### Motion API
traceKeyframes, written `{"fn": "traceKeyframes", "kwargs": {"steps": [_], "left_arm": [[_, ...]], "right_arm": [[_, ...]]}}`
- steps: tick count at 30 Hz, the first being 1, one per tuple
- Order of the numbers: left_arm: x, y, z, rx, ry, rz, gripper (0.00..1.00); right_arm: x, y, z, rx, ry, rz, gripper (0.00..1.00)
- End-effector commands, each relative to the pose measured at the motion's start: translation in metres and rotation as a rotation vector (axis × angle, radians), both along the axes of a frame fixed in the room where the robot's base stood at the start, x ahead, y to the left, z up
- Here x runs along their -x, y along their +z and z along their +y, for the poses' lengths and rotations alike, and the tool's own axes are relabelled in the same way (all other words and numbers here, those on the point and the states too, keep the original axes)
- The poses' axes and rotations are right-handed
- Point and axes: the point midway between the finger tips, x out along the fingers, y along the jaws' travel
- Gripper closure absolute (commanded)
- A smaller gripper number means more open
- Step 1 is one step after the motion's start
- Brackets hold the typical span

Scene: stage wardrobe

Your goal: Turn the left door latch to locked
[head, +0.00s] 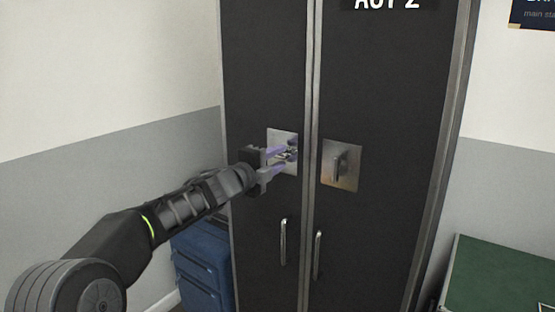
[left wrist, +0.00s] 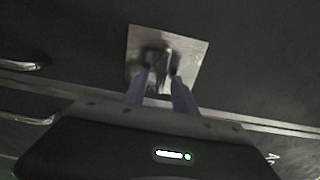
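The left door latch sits on a square metal plate (head: 273,137) on the dark left door of the wardrobe. The plate also shows in the left wrist view (left wrist: 194,62). My left gripper (head: 285,160) is at this latch, its two purple fingers pointing at the plate. In the left wrist view its fingers (left wrist: 161,74) stand apart on either side of the small latch piece (left wrist: 167,62), with a gap showing between them. The fingers partly hide the latch, so its exact angle is unclear. My right gripper is not in view.
The right door has a similar plate with an upright latch (head: 341,165). Two vertical bar handles, left (head: 283,242) and right (head: 317,255), are lower down. A blue case (head: 203,262) stands at the lower left, and a green-topped surface (head: 500,278) at the lower right.

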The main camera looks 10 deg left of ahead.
Motion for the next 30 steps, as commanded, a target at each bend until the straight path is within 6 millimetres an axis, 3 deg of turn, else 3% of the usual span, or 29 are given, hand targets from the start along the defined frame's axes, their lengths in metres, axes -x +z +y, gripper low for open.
{"fn": "traceKeyframes", "kwargs": {"steps": [15, 30], "left_arm": [[0.065, 0.000, 0.027, 0.000, 0.003, 0.000, 0.67], [0.069, 0.000, 0.029, 0.037, 0.005, 0.016, 0.67]], "right_arm": [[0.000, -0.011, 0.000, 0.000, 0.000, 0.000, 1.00], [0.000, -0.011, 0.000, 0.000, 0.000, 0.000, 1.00]]}}
